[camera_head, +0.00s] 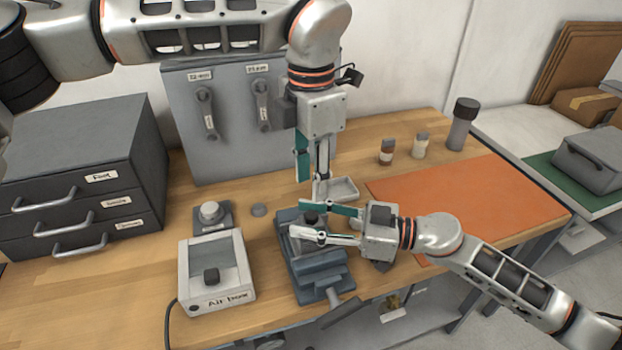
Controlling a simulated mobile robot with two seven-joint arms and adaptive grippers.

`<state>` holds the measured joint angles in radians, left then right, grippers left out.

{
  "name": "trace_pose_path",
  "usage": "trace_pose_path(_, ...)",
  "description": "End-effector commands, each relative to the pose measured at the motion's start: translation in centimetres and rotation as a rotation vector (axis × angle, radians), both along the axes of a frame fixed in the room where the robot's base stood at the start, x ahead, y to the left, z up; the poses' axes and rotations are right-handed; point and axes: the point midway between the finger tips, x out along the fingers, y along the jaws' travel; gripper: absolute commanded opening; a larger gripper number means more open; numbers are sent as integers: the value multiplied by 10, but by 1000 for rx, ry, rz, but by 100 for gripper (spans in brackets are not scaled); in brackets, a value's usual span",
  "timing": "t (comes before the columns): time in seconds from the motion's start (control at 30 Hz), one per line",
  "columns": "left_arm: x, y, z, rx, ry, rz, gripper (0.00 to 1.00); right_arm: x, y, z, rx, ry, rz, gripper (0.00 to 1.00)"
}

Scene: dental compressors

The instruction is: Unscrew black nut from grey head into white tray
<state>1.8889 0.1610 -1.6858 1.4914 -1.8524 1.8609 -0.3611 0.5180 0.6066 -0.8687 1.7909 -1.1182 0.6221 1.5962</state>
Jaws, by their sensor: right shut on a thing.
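A blue-grey vise (318,275) stands on the wooden bench. My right gripper (305,218) reaches in from the right over the vise. Its fingers are shut on the black nut (310,218), a small dark piece between them above the vise jaws. The grey head under the nut is mostly hidden by the fingers, so I cannot tell how the nut sits on it. My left gripper (313,182) points down behind the vise, its fingers apart with nothing seen between them.
A white air box (217,290) and a grey knob-topped block (211,216) stand left of the vise. Grey drawers (85,190) are at far left. A tool panel (225,140) stands behind. An orange mat (470,205), two small bottles and a dark cylinder (461,124) are right.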

Motion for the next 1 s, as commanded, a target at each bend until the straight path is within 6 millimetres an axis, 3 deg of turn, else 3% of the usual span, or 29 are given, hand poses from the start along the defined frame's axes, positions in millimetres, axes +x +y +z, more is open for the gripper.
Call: trace_pose_path(1.0, 0, 0, 0, -1, 1, -1787, 33, 0, 0, 0, 1, 1, -1, 0)
